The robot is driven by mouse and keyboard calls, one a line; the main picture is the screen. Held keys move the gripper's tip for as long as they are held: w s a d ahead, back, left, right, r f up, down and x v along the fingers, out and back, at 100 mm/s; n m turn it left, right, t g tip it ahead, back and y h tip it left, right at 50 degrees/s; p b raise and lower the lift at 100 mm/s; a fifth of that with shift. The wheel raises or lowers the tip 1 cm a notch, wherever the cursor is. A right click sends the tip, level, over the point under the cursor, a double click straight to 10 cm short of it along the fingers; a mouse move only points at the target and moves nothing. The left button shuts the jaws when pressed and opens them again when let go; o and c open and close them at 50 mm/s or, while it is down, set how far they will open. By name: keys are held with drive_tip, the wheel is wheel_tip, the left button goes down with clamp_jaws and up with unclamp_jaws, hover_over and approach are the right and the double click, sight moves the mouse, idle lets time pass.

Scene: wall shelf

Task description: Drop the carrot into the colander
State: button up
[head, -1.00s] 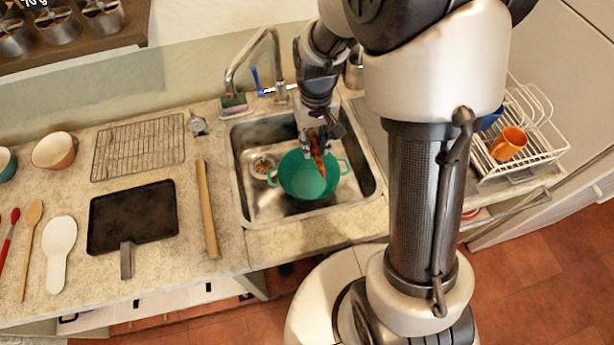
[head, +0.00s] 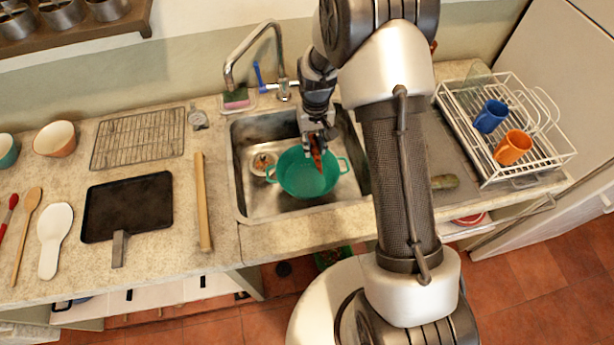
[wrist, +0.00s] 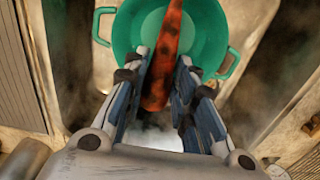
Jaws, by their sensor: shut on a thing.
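The green two-handled colander (head: 300,182) sits in the metal sink basin. It also fills the top of the wrist view (wrist: 207,25). My gripper (head: 317,145) is over the colander, toward its back right side, fingers pointing down. In the wrist view my gripper (wrist: 166,85) is shut on the orange carrot (wrist: 167,45), which has dark patches. The carrot (head: 316,158) hangs from the fingers with its lower end over the colander's inside. Whether its tip touches the colander I cannot tell.
The sink (head: 255,200) has a drain at left and a tap (head: 277,60) behind it. A white dish rack (head: 545,155) with two mugs stands at right.

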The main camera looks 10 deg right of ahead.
wheel_tip(320, 180, down, 4)
drive_tip(key=shift+f+b, duration=0.25)
drive_tip(key=shift+b, duration=1)
drive_tip(key=o, duration=1.1)
drive_tip(key=shift+o, duration=0.2)
wheel_tip(320, 180, up, 12)
drive_tip(key=shift+r, duration=0.1)
